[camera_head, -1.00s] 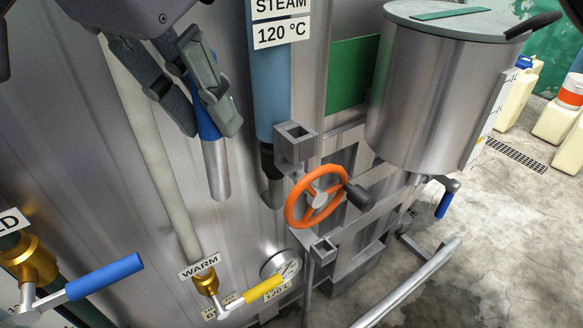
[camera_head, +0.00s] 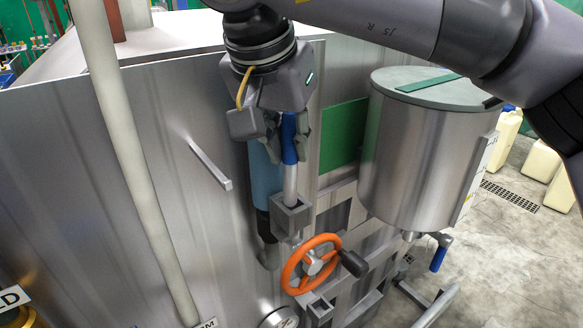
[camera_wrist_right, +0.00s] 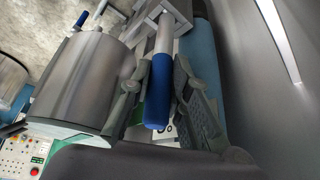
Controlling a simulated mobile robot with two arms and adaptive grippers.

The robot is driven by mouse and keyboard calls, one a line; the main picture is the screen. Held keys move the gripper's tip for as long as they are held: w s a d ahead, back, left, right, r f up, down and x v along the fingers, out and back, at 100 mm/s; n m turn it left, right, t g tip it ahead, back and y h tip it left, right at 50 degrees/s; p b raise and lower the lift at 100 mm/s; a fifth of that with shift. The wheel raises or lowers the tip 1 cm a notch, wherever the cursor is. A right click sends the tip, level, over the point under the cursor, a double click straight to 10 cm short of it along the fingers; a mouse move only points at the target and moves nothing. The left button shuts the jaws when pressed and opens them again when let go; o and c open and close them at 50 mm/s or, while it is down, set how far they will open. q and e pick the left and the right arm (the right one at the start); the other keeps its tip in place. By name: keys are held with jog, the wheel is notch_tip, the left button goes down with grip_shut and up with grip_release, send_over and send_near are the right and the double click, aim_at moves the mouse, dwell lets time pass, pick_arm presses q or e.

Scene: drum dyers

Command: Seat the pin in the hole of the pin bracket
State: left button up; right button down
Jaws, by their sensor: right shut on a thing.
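The pin has a blue grip (camera_head: 289,138) and a silver shaft (camera_head: 290,184). My right gripper (camera_head: 288,150) is shut on the blue grip and holds the pin nearly upright, shaft downward. The pin bracket (camera_head: 291,219) is a grey square block directly below. The shaft's lower end reaches the bracket's open top; how far it is in the hole cannot be told. In the right wrist view, the fingers (camera_wrist_right: 160,82) lie on both sides of the blue grip (camera_wrist_right: 157,108), and the shaft (camera_wrist_right: 164,36) runs to the bracket (camera_wrist_right: 166,12). My left gripper is out of view.
An orange handwheel (camera_head: 311,264) sits just below the bracket, with a smaller grey bracket (camera_head: 320,309) under it. A blue pipe (camera_head: 265,185) runs close behind the pin. A steel drum (camera_head: 415,155) stands to the right. The metal wall at left has a protruding bar (camera_head: 210,165).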

aim_at(291, 167)
jog(key=f, duration=0.3)
jog(key=shift+s+d, duration=0.25)
jog(key=shift+s+a+f, duration=0.1)
jog(key=shift+f, duration=0.15)
jog(key=x, duration=0.1)
jog(key=p+x, duration=0.1)
jog(key=x, duration=0.1)
jog(key=shift+a+f, duration=0.1)
jog(key=shift+a, duration=0.1)
jog(key=shift+s+f, duration=0.1)
jog(key=shift+f, duration=0.15)
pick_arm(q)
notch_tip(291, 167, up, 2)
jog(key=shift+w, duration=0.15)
pick_arm(e)
jog(key=c, duration=1.8)
grip_release()
jog(key=shift+w+f, duration=0.1)
jog(key=shift+w, duration=0.15)
jog(key=shift+s, duration=0.15)
